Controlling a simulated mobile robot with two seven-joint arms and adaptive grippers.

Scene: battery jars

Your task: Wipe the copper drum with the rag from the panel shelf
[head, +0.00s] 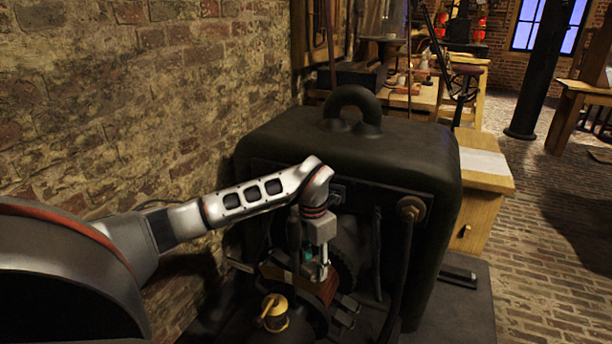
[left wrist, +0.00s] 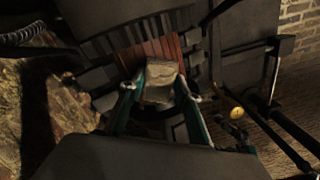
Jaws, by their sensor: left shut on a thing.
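My left gripper (head: 316,272) reaches down in front of the dark machine and is shut on the rag. The rag (left wrist: 160,82) is a pale beige folded cloth between the two teal fingers in the left wrist view. The copper drum (left wrist: 148,52) shows as a reddish-brown ribbed surface right behind the rag; it also shows in the head view (head: 328,288), partly hidden by my gripper. The rag overlaps the drum's lower edge in the picture; I cannot tell if they touch. My right gripper is not in view.
The large dark machine housing (head: 400,150) with a lifting ring (head: 350,97) stands against the brick wall (head: 130,100). A brass-yellow cap (head: 273,312) sits low in front, and a dark pipe (head: 405,255) runs down on the right. Brick floor (head: 555,240) is open farther right.

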